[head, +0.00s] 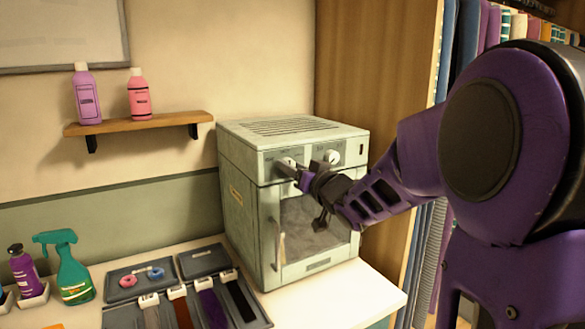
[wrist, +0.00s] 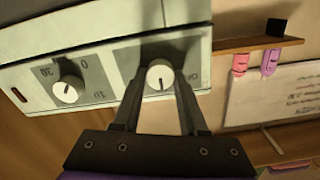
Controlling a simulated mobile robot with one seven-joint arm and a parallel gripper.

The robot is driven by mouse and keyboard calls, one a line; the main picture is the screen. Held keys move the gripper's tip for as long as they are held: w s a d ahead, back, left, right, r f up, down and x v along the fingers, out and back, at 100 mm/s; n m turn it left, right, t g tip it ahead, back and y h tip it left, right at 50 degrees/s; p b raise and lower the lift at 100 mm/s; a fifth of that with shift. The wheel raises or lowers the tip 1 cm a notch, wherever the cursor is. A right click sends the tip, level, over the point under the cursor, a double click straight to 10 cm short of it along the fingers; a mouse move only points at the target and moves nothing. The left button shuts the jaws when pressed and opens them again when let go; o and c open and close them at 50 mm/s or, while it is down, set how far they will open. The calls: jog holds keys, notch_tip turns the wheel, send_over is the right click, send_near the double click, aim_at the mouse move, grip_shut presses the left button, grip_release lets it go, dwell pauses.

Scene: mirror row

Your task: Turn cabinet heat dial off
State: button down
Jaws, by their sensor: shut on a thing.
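A pale green-grey cabinet (head: 243,207) stands on the counter, with two white dials on its upper front panel. My gripper (head: 297,178) reaches in from the right and is shut on the left dial (head: 286,162). In the wrist view, which is turned over, the fingers (wrist: 160,92) straddle this dial (wrist: 160,74), and its dark mark points down the picture. Its printed labels are partly hidden by the fingers. The other dial (wrist: 67,90) stands free, with numbers around it; it also shows in the head view (head: 332,156).
The cabinet's door has a dark window and a vertical handle (head: 280,247). A tray (head: 262,322) with several strips lies in front at left. A green spray bottle (head: 74,270) stands further left. A wall shelf (head: 140,124) holds two bottles. A wooden panel (head: 375,75) rises behind at right.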

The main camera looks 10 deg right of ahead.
jog(key=shift+a+n+b, duration=0.1)
jog(key=shift+n+b, duration=4.2)
jog(key=shift+n, duration=1.6)
jog(key=shift+c, duration=2.2)
grip_release()
jog(key=shift+s, duration=0.1)
